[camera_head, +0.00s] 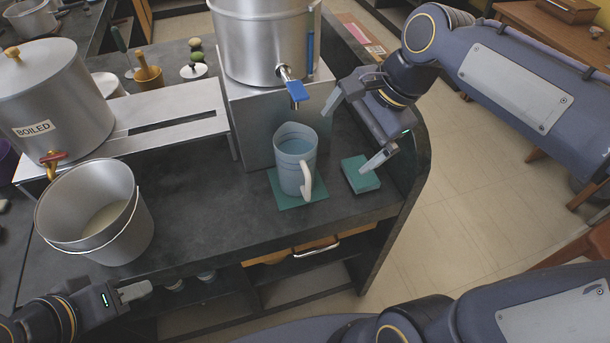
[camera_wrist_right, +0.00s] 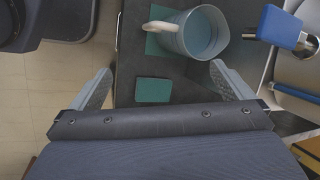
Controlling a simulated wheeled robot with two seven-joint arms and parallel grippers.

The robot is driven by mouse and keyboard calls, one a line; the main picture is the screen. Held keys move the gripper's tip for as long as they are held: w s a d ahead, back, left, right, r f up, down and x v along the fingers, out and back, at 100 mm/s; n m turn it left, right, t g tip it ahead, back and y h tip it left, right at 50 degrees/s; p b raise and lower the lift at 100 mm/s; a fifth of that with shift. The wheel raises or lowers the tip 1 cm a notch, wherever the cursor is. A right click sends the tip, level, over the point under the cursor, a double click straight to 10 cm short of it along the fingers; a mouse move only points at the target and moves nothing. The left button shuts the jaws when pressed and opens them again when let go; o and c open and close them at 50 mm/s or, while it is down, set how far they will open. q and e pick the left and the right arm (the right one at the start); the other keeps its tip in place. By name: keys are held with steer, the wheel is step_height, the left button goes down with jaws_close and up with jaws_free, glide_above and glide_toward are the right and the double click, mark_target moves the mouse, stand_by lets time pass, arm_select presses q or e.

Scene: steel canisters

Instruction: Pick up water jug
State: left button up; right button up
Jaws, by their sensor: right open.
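The water jug (camera_head: 294,160) is blue-grey with a white handle and holds water. It stands upright on a green mat (camera_head: 285,203) below the blue-handled tap (camera_head: 292,86) of a steel canister. It also shows in the right wrist view (camera_wrist_right: 202,34), with its handle toward the left. My right gripper (camera_head: 352,133) is open and empty, to the right of the jug and apart from it. In the wrist view its fingers (camera_wrist_right: 163,84) are spread wide with the jug beyond them. My left gripper (camera_head: 139,291) is at the lower left, below the steel bucket and far from the jug; its jaw opening is unclear.
A teal block (camera_head: 360,174) lies on the counter (camera_head: 205,203) right of the jug, near the right gripper's lower finger. A steel bucket (camera_head: 112,231) stands at the left, below a canister marked BOILED (camera_head: 52,103). The counter between bucket and jug is clear.

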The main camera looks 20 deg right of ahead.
steer(key=w+a+m, duration=0.1)
steer(key=w+m, duration=0.1)
steer(key=w, duration=0.1)
steer(key=w+a+m+g+b, duration=0.1)
steer(key=w+m, duration=0.1)
steer(key=m, duration=0.1)
steer(key=w+a+f+m+b, duration=0.1)
steer(key=w+m, duration=0.1)
steer(key=w, duration=0.1)
steer(key=shift+w+a+m+g, duration=0.15)
steer(key=shift+w+m+g, duration=0.15)
steer(key=shift+m, duration=0.1)
steer(key=x, duration=0.2)
steer(key=b+x, duration=0.1)
steer(key=x, duration=0.4)
steer(key=shift+w+f, duration=0.1)
steer(key=shift+w, duration=0.25)
steer(key=c, duration=1.8)
steer(key=shift+c, duration=1.2)
